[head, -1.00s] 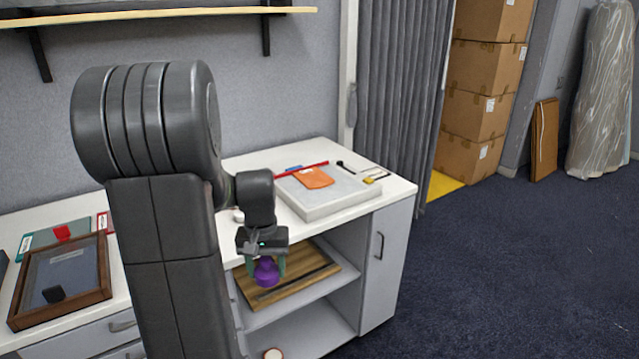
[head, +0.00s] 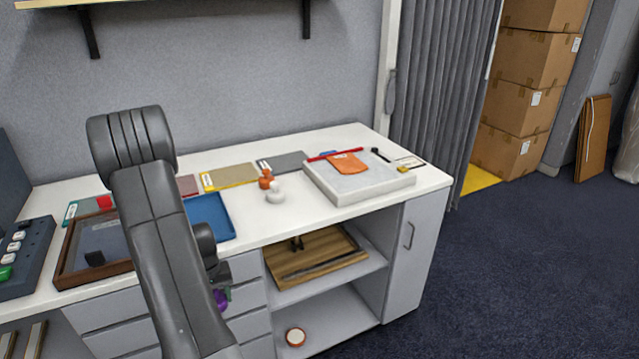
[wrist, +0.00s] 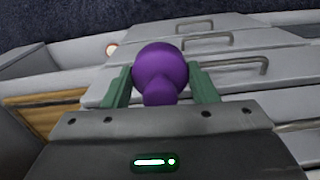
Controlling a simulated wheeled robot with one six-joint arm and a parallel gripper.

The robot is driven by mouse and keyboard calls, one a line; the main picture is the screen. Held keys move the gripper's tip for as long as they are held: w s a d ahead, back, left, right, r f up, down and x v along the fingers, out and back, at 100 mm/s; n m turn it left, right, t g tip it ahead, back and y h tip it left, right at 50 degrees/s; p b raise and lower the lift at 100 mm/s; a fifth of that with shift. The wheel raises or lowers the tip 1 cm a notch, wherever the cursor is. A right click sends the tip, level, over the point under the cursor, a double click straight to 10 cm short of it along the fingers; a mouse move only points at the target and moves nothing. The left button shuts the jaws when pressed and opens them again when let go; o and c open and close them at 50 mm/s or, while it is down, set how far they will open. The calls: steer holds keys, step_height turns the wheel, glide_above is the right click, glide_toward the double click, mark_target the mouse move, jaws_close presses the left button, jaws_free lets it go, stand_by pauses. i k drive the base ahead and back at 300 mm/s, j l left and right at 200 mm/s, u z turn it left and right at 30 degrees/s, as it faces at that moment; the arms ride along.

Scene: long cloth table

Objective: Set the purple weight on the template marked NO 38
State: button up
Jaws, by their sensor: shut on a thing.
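The purple weight (wrist: 160,72) is between the two green fingers of my gripper (wrist: 160,80), which is shut on it. In the head view the weight (head: 220,299) is partly hidden by my arm, in front of the drawers and below the tabletop. Flat template plates lie along the back of the table: teal (head: 71,211), maroon (head: 187,185), yellow-edged (head: 230,177) and grey (head: 284,162). Some carry white labels, too small to read, so I cannot tell which is NO 38.
An orange weight (head: 266,181) and a white weight (head: 275,194) stand right of a blue tray (head: 210,216). A wooden-framed case (head: 72,265) and a button box (head: 25,258) are left. A pale slab (head: 358,182) is right. Open shelves hold a wooden board (head: 316,254).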

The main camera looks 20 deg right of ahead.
mark_target(346, 162)
steer(key=l+u, duration=0.1)
steer(key=u, duration=0.4)
steer(key=l+u, duration=0.1)
steer(key=u, duration=0.35)
steer(key=l+u, duration=0.1)
steer(key=u, duration=0.85)
steer(key=k+l+u, duration=0.1)
steer(key=u, duration=0.4)
steer(key=k+l+u, duration=0.15)
steer(key=u, duration=0.2)
steer(key=k+u, duration=0.35)
steer(key=k+l, duration=0.1)
steer(key=k, duration=0.95)
steer(key=k+z, duration=0.1)
steer(key=z, duration=0.3)
steer(key=k+z, duration=0.1)
steer(key=z, duration=0.3)
steer(key=k+l+z, duration=0.1)
steer(key=z, duration=0.3)
